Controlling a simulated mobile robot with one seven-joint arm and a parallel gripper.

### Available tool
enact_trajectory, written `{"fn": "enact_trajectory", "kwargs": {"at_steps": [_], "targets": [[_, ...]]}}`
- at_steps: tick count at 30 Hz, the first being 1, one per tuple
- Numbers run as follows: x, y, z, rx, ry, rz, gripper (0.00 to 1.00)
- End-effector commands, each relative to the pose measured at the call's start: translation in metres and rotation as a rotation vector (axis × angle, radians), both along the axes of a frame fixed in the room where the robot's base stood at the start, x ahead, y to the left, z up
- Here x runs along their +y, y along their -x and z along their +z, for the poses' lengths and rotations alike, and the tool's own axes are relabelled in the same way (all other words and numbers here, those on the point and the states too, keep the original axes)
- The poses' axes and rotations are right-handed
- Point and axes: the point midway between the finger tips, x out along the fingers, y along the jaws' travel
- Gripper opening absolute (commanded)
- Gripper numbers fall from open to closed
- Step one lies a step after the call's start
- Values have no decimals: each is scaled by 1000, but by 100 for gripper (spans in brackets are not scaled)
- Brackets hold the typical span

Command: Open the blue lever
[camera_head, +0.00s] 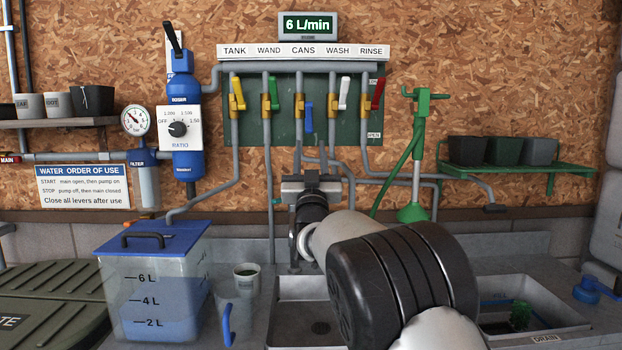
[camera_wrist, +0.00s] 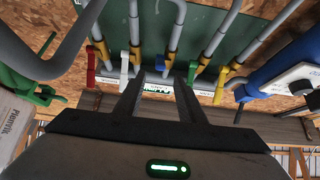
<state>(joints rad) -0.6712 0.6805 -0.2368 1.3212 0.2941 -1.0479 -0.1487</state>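The blue lever (camera_head: 309,118) hangs down from the yellow CANS valve, third in the row on the green panel in the head view. My gripper (camera_head: 311,176) is just below it in that view, pointing toward the panel. In the wrist view my gripper (camera_wrist: 165,78) has its two dark fingers apart, with nothing clearly held between them. That view shows the row of valves the other way round, with the red lever (camera_wrist: 91,66) at the left. I cannot tell there whether the fingers touch the blue lever.
White (camera_head: 344,92) and red (camera_head: 378,93) levers stand up to the right of the blue one. Grey pipes run below the panel. A green standpipe (camera_head: 418,165) is to the right, and a blue doser (camera_head: 184,90) to the left. The display (camera_head: 308,25) reads 6 L/min.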

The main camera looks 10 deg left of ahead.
Motion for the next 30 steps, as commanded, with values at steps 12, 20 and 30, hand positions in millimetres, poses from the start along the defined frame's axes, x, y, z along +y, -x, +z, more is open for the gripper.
{"fn": "enact_trajectory", "kwargs": {"at_steps": [12,20,30], "targets": [[-16,56,-42,1,1,1,36],[-17,61,-46,0,1,1,36],[-17,61,-46,0,1,-1,36]]}}
